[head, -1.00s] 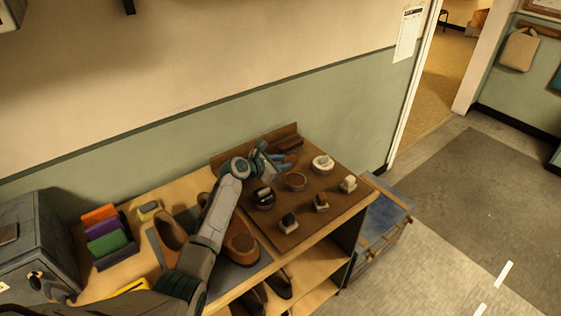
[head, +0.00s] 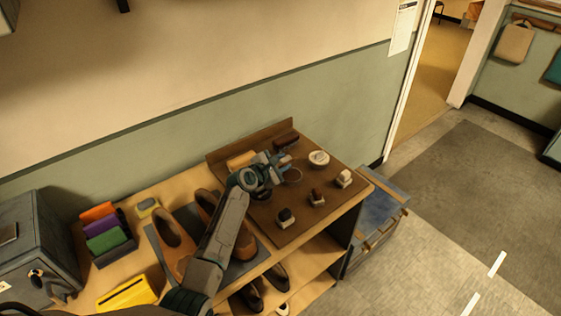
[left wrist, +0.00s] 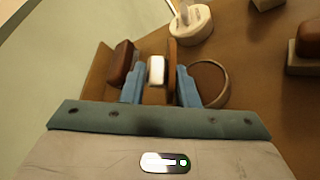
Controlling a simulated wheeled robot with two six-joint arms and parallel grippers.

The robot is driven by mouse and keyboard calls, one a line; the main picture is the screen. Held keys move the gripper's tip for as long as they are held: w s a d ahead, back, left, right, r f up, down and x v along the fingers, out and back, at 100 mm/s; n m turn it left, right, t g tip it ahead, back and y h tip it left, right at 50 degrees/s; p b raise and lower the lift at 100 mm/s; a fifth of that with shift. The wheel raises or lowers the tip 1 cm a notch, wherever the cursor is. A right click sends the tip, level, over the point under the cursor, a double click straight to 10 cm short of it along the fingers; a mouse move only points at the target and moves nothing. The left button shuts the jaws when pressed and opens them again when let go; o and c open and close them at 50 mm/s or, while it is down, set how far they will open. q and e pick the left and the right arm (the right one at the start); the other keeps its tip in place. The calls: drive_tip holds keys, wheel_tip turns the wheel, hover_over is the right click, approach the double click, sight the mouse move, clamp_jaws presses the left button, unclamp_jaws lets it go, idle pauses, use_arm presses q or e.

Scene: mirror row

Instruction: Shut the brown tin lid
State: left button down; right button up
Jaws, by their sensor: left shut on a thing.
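The brown tin (head: 292,176) stands open on the wooden board; its round brown inside shows beside my finger in the left wrist view (left wrist: 208,84). My right gripper is not in view.
A pale tin (head: 319,158) stands just behind the brown one. Brushes (head: 344,178) stand along the board's front right, and a dark brush (head: 286,138) lies at the back. The raised back edge (head: 250,143) borders the wall. Shoes (head: 175,245) stand to the left.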

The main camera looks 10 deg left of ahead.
use_arm(q)
drive_tip(key=shift+s+d+f+m, duration=0.15)
drive_tip(key=shift+d+m, duration=0.05)
drive_tip(key=shift+m, duration=0.2)
drive_tip(key=shift+t, duration=0.3)
drive_tip(key=c, duration=1.3)
unclamp_jaws()
drive_tip(key=shift+o, duration=0.2)
